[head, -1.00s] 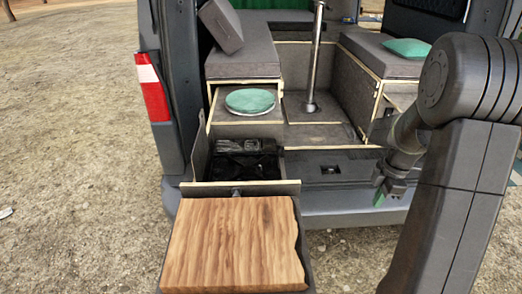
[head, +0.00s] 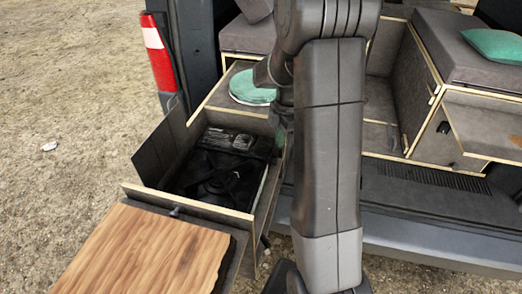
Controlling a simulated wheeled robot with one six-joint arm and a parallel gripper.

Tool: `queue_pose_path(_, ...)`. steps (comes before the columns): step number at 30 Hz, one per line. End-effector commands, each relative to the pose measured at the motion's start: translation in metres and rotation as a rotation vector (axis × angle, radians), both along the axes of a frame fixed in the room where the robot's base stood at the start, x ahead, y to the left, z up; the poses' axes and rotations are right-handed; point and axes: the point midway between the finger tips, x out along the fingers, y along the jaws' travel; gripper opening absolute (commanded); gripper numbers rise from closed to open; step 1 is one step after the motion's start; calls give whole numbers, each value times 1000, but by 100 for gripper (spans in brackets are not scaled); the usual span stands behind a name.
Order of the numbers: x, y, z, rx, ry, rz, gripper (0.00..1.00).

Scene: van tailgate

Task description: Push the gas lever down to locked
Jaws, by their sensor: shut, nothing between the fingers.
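A black camping stove (head: 212,178) sits in the pulled-out drawer (head: 158,150) at the left of the van's tailgate. Its far end carries a lighter panel with a round knob. The gas lever is too small and dark to tell apart, so I cannot tell its position. My gripper (head: 281,138) hangs just right of the stove's far end, close to the drawer's right wall. It is shut and empty, and my own arm partly hides it.
A green-topped round item (head: 250,88) lies behind the drawer. A grey bench with a green cushion (head: 495,45) and an open flap (head: 490,125) stand at the right. Sandy ground is free at left.

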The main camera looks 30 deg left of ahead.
Motion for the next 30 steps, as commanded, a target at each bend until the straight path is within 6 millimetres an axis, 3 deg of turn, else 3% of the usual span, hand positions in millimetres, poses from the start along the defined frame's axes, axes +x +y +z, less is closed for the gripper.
queue_pose_path(17, 0, 0, -2, 0, 0, 0, 0)
queue_pose_path(23, -1, 1, -16, -1, 1, 0, 0)
queue_pose_path(30, -4, 2, -47, -2, 1, 0, 0)
